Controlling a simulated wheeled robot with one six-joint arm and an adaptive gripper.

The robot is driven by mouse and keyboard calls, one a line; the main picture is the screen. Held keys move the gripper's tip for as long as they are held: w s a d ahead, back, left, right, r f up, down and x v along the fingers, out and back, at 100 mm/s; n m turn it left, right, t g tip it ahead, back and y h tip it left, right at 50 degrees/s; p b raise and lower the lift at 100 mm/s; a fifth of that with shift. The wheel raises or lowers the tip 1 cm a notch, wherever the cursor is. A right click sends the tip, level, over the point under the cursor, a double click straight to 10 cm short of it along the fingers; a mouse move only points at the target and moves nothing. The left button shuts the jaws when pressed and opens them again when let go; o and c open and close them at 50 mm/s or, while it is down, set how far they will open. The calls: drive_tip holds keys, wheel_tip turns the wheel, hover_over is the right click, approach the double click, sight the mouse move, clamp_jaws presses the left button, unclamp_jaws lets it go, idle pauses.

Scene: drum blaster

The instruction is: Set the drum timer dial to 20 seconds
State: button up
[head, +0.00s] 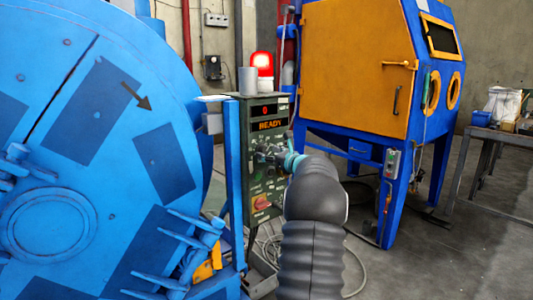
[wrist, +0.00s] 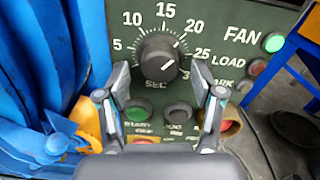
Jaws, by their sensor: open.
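The timer dial (wrist: 158,57) is a round black knob on a dark green panel, marked SEC. Its scale runs 5, 10, 15, 20, 25, with 30 partly covered by my right finger. A pale mark at the knob's upper right edge lines up with 20. Another pale mark shows lower right of its centre; I cannot tell which is the pointer. My gripper (wrist: 160,76) is open, one finger on each side of the dial; contact is not clear. In the head view my gripper (head: 272,155) is at the control box (head: 257,190) and hides the dial.
The box display (head: 268,118) reads 0 and READY, under a lit red beacon (head: 262,66). A green button (wrist: 136,113) and a dark button (wrist: 178,112) sit below the dial. The blue drum machine (head: 105,60) stands close left; a blue and orange cabinet (head: 350,50) stands behind right.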

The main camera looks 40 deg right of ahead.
drive_tip(key=s+a, duration=0.1)
drive_tip(key=s, duration=0.9)
idle(0.3)
